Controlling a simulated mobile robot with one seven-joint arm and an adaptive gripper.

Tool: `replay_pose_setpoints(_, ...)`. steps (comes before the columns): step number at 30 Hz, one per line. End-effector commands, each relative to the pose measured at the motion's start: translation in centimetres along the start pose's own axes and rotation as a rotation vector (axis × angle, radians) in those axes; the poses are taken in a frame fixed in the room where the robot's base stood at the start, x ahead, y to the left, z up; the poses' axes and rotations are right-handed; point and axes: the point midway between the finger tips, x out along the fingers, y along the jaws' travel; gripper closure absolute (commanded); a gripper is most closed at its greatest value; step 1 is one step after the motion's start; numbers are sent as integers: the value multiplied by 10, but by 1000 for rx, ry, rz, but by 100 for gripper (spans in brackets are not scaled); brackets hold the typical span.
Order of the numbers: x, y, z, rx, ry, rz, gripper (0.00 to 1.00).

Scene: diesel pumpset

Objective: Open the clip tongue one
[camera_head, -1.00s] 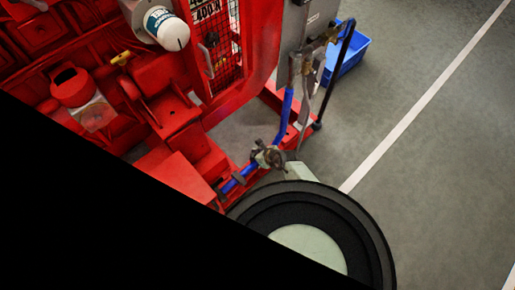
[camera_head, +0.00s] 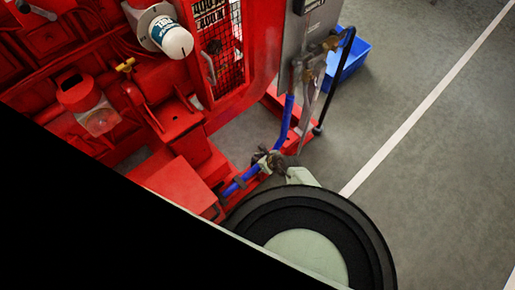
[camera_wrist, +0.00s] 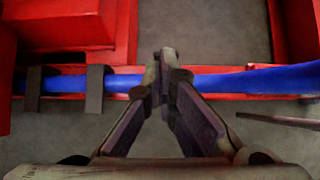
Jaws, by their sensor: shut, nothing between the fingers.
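A blue hose (camera_wrist: 70,84) runs along a red rail across the wrist view. Two grey-brown clips, a left one (camera_wrist: 34,89) and a right one (camera_wrist: 95,88), sit around it left of my gripper (camera_wrist: 163,78). I cannot tell which clip is tongue one, or make out a separate tongue. My gripper is shut and empty. Its fingertips overlap the hose in the picture and hide part of it; I cannot tell if they touch it. In the head view, my gripper (camera_head: 268,160) is at the hose (camera_head: 236,187), right of a clip (camera_head: 240,181).
Red pumpset panels (camera_head: 175,185) stand to the left. A grey cabinet (camera_head: 305,40) with pipes stands upright behind my gripper. A blue bin (camera_head: 350,60) is on the floor beyond. The grey floor (camera_head: 440,180) to the right is clear.

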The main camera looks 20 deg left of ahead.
Motion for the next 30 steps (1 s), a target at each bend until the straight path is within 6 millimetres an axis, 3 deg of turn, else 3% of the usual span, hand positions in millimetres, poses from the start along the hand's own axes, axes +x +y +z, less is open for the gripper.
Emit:
replay_pose_setpoints(5, -19, 1, -26, 7, 3, -6, 100)
replay_pose_setpoints(7, -30, 2, -4, 2, -7, -3, 100)
replay_pose_setpoints(16, -65, 2, 42, 2, -3, -3, 100)
replay_pose_setpoints(22, -75, 2, 54, 3, -1, -3, 100)
replay_pose_setpoints(30, -77, 2, 56, 3, 0, -3, 100)
